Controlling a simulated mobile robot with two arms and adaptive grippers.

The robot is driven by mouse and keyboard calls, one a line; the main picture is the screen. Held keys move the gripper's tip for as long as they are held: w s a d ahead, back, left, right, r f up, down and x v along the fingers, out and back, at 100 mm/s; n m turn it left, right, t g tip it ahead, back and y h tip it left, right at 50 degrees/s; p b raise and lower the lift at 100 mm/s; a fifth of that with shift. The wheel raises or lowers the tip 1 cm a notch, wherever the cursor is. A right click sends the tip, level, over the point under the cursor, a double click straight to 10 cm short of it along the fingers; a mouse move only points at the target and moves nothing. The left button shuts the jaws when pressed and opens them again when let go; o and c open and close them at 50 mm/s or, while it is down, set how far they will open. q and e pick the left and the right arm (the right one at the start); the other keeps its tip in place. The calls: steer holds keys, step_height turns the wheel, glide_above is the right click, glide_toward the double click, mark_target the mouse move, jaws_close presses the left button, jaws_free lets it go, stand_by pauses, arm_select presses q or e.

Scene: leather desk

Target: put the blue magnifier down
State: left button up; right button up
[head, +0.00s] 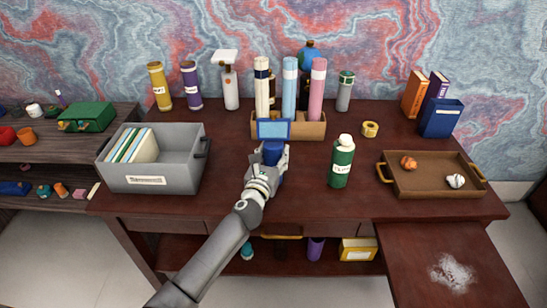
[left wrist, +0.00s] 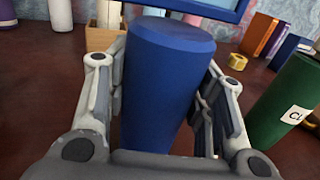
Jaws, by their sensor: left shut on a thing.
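The blue magnifier (head: 274,129) is in my left gripper (head: 271,156), near the middle of the desk. It is upright, with a pale rectangular lens in a blue frame on top and a thick dark blue handle below. In the left wrist view the handle (left wrist: 168,75) fills the space between the two fingers, and the frame's lower edge shows at the top. My left gripper is shut on the handle. The handle's lower end is hidden, so I cannot tell whether it touches the desk. My right gripper is not in view.
A wooden holder (head: 311,126) with several tubes stands right behind the magnifier. A green bottle (head: 341,163) stands to the right, and a brown tray (head: 432,187) lies farther right. A grey bin (head: 183,176) stands to the left. Bare desk lies between bin and gripper.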

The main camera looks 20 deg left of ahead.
arm_select(q)
steer(key=shift+r, duration=0.1)
steer(key=o, duration=1.2)
steer(key=shift+o, duration=0.2)
steer(key=shift+r, duration=0.15)
steer(key=s, duration=1.2)
steer(key=shift+d, duration=0.1)
